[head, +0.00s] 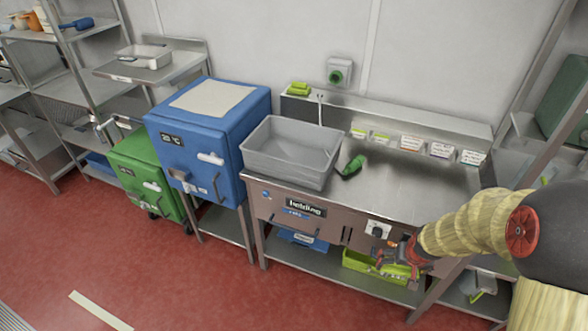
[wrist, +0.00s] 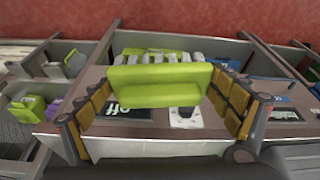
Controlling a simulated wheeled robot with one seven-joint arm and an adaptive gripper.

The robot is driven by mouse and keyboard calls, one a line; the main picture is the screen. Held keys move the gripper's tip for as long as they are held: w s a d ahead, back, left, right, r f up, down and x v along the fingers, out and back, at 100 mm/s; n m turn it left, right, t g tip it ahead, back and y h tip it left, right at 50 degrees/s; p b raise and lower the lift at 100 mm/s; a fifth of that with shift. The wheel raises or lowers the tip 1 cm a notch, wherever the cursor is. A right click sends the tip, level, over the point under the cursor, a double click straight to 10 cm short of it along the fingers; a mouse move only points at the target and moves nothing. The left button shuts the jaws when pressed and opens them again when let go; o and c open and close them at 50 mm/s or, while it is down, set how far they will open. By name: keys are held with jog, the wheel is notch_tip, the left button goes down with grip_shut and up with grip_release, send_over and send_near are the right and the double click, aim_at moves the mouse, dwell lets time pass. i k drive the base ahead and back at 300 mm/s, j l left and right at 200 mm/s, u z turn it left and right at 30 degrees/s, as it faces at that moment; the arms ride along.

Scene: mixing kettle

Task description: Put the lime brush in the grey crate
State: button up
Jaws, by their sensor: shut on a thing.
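The lime brush (wrist: 160,86) is a lime block held crosswise between the two padded fingers of my gripper (wrist: 163,98) in the wrist view. My gripper (head: 396,252) is in front of the steel table's front panel in the head view, low and to the right. There the brush is hard to tell from the lime tray behind it. The grey crate (head: 290,165) stands on the left part of the tabletop, open at the top and seemingly empty. My gripper is to the right of the crate and lower than its rim.
The steel table (head: 430,190) has bare room right of the crate. A green tool (head: 352,166) lies close beside the crate. Small labelled bins (head: 411,143) line the back. A lime tray (head: 362,264) sits on the lower shelf. A blue cabinet (head: 210,130) stands left.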

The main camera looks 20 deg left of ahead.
aim_at(293, 160)
jog(key=i+l+u, duration=0.1)
jog(key=u, duration=0.3)
jog(key=i+l+u, duration=0.15)
jog(key=u, duration=0.3)
jog(key=i+l+u, duration=0.15)
jog(key=u, duration=0.25)
